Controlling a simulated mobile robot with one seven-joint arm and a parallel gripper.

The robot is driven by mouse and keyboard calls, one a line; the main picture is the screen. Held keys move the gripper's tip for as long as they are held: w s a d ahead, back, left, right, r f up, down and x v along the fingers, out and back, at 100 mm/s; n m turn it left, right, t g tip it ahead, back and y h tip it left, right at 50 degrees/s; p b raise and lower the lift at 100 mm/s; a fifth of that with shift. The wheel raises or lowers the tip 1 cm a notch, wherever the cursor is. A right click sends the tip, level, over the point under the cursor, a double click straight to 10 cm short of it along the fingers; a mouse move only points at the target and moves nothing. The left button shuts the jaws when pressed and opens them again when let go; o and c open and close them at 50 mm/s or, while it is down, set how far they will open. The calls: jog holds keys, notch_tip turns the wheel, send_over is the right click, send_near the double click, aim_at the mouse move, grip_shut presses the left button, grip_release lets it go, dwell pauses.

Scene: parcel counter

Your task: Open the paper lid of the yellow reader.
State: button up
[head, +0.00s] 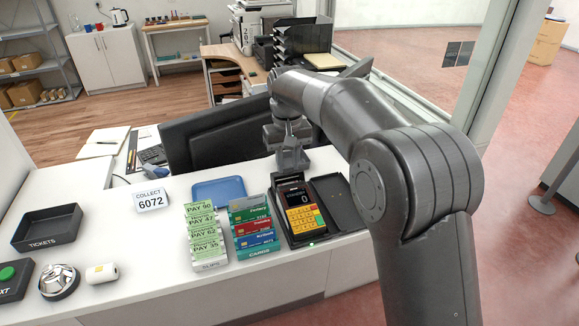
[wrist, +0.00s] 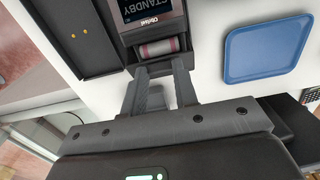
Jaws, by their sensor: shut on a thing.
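The yellow reader (head: 302,217) stands in a black tray on the white counter, keypad facing up and dark display at its far end. In the wrist view its screen (wrist: 142,8) reads STANDBY upside down or partly cut off. A whitish paper roll with a pink band (wrist: 158,48) shows at the reader's far end. My gripper (wrist: 162,66) is at that end, its fingers on either side of a dark edge there, which looks like the paper lid. How far the lid is raised is unclear. In the head view my gripper (head: 293,160) partly hides this end.
Left of the reader are a card rack (head: 254,232), a slip rack (head: 207,238) and a blue tray (head: 219,191). An empty black compartment (head: 335,200) adjoins the reader's right side. A dark monitor (head: 205,137) stands behind the counter. A tickets tray (head: 48,228) is far left.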

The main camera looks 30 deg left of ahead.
jog(key=shift+w+a+r+g+h, duration=0.15)
jog(key=shift+w+a+g+h, duration=0.55)
jog(key=shift+g+h, duration=0.3)
jog(key=o, duration=1)
jog(key=shift+r, duration=0.15)
jog(key=shift+r, duration=0.3)
notch_tip(320, 180, up, 4)
jog(key=shift+w+d+f, duration=0.1)
jog(key=shift+f, duration=0.15)
jog(key=w+d+r, duration=0.2)
jog(key=d+r, duration=0.4)
jog(key=d, duration=0.5)
jog(key=shift+r, duration=0.3)
